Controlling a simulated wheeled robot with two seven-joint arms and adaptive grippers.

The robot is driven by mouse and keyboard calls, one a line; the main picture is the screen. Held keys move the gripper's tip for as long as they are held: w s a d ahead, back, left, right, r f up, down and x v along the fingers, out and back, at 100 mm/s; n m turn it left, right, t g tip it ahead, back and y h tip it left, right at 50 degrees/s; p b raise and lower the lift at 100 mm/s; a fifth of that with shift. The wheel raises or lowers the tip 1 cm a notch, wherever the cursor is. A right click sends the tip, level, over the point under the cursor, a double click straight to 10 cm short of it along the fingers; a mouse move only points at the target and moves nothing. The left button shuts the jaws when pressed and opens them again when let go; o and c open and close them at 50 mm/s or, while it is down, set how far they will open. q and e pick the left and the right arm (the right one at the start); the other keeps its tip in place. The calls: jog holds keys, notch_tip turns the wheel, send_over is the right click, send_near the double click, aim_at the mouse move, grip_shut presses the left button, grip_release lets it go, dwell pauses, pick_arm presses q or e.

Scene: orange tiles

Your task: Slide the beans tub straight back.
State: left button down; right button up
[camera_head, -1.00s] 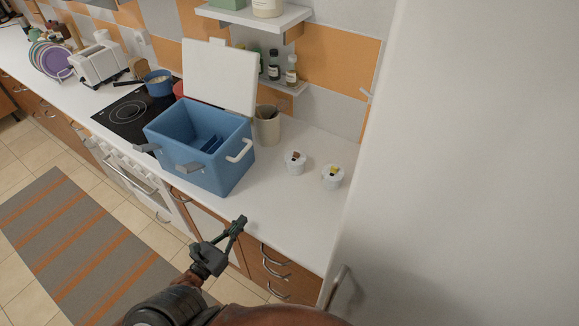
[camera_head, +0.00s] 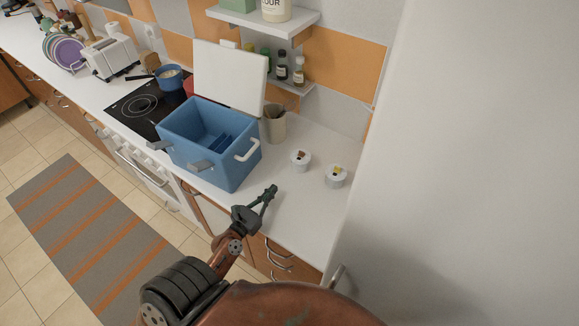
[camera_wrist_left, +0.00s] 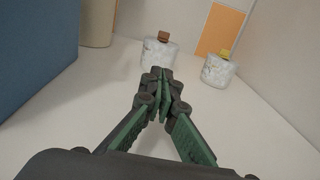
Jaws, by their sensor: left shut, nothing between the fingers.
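Two small white tubs stand upright on the counter. I cannot read which is the beans tub; the brown picture suggests the left one. My left gripper (camera_head: 271,190) is shut and empty, over the front of the counter, short of both tubs. In the left wrist view, the fingertips (camera_wrist_left: 164,78) point at the brown-marked tub (camera_wrist_left: 159,55), partly covering its lower part. The yellow-marked tub (camera_wrist_left: 218,70) is to the right. My right gripper is not in view.
A blue cooler box (camera_head: 208,150) with its white lid up stands left of the gripper. A utensil crock (camera_head: 273,126) is behind it. A tall white surface (camera_head: 460,170) bounds the right. Bare counter (camera_head: 306,210) lies around the tubs; a shelf (camera_head: 263,21) hangs above.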

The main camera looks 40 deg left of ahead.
pick_arm(q)
jog(key=p, duration=0.1)
send_near(295, 164)
jog(key=shift+w+f, duration=0.1)
jog(key=shift+w, duration=0.1)
jog(key=w, duration=0.5)
jog(key=shift+w+a+f+p, duration=0.1)
jog(key=shift+w+a+p, duration=0.15)
jog(key=shift+a+p, duration=0.15)
jog(key=shift+w, duration=0.6)
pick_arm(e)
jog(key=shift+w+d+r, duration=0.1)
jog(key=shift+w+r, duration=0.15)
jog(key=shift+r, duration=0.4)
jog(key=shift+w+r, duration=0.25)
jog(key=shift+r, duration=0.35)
